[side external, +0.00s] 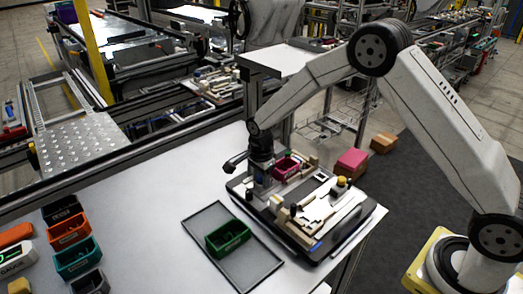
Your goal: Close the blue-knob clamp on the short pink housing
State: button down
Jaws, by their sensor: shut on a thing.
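The pallet fixture (330,242) is a dark plate with beige and white blocks near the table's right edge. The short pink housing (287,167) sits in a nest at its back left. My gripper (262,180) points down at the fixture's left end, just left of the pink housing. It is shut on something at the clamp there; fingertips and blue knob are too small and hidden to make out. A yellow knob (341,181) stands on the right part of the fixture. A small blue patch (316,246) shows at its front edge.
A dark tray (262,277) holding a green bin (228,238) lies in front of the fixture. Orange (68,232), teal (77,257) and dark bins stand at the table's left. The white tabletop (150,205) between is clear. A pink box (352,160) is beyond the table.

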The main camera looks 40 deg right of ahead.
jog(key=shift+d, duration=1.25)
jog(key=shift+c, duration=2.2)
grip_release()
jog(key=shift+r, duration=0.1)
jog(key=shift+r, duration=3.9)
jog(key=shift+s, duration=0.15)
